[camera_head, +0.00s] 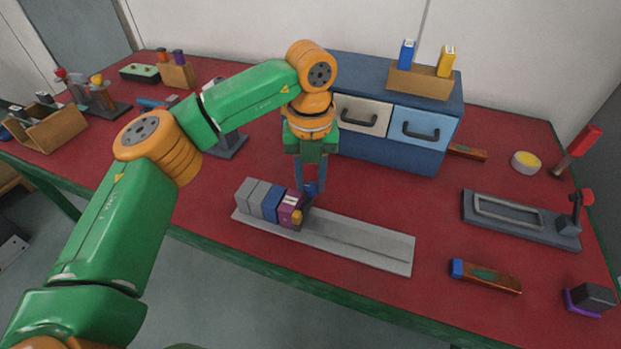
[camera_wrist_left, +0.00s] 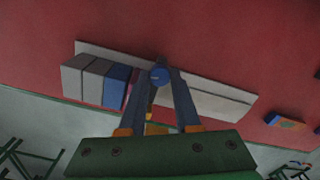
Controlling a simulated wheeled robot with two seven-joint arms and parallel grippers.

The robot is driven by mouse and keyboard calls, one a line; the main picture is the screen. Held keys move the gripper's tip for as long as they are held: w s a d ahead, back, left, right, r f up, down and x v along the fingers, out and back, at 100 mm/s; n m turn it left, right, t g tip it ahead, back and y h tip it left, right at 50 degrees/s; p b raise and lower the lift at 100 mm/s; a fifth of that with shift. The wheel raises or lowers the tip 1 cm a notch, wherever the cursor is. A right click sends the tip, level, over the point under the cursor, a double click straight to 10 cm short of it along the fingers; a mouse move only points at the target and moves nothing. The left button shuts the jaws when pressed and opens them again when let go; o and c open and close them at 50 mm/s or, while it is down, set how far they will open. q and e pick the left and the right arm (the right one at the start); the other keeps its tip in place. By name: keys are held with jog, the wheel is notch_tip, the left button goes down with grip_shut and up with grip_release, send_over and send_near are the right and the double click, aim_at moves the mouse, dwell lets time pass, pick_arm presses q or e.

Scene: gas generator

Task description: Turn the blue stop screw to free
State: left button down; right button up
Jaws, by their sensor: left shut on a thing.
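The blue stop screw (camera_head: 310,188) is a small round blue knob at the right end of a row of blocks on the grey rail (camera_head: 360,240). In the left wrist view the screw (camera_wrist_left: 159,75) shows as a round blue head with a mark on it. My left gripper (camera_head: 311,186) points down from above and its fingers are shut on the screw; the fingertips also show in the left wrist view (camera_wrist_left: 160,78). The row holds grey blocks (camera_head: 250,192), a blue block (camera_head: 272,204) and a purple block (camera_head: 289,208) with a yellow part (camera_head: 297,217). My right gripper is not in view.
A blue drawer cabinet (camera_head: 385,150) stands behind the rail. A grey fixture (camera_head: 520,220) with a red knob stands at the right. A blue-ended brown block (camera_head: 485,276) lies in front of it. The rail's right part is bare.

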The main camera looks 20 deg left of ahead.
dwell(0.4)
pick_arm(q)
jog(key=c, duration=0.6)
grip_release()
jog(key=shift+w+d, duration=0.1)
